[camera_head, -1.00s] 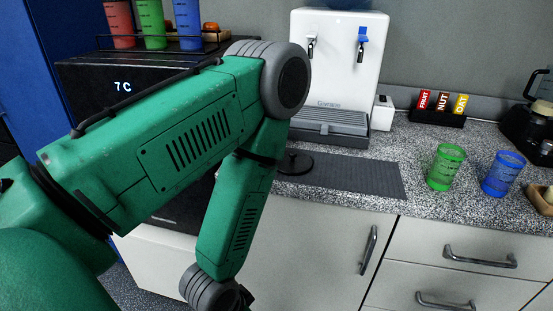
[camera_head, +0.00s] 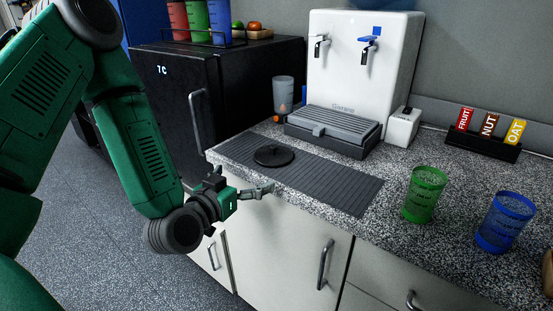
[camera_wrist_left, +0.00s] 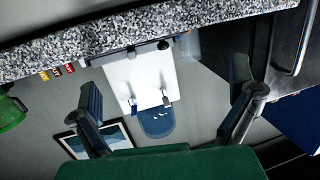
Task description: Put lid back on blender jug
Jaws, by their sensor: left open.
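The lid (camera_head: 273,154) is a flat black disc with a small knob. It lies on the grey ribbed mat (camera_head: 335,184) near the counter's left front. My left gripper (camera_head: 244,180) is open and empty, in front of the counter edge, below and to the left of the lid and apart from it. In the left wrist view its two fingers (camera_wrist_left: 165,78) are spread wide, with nothing between them, and the lid does not show. I cannot make out a blender jug now. My right gripper is not in view.
The speckled counter edge (camera_head: 300,204) is close to my left gripper. A white water dispenser (camera_head: 360,75) stands behind the mat. A green cup (camera_head: 425,195) and a blue cup (camera_head: 503,222) stand to the right. A black fridge (camera_head: 240,85) is at the left.

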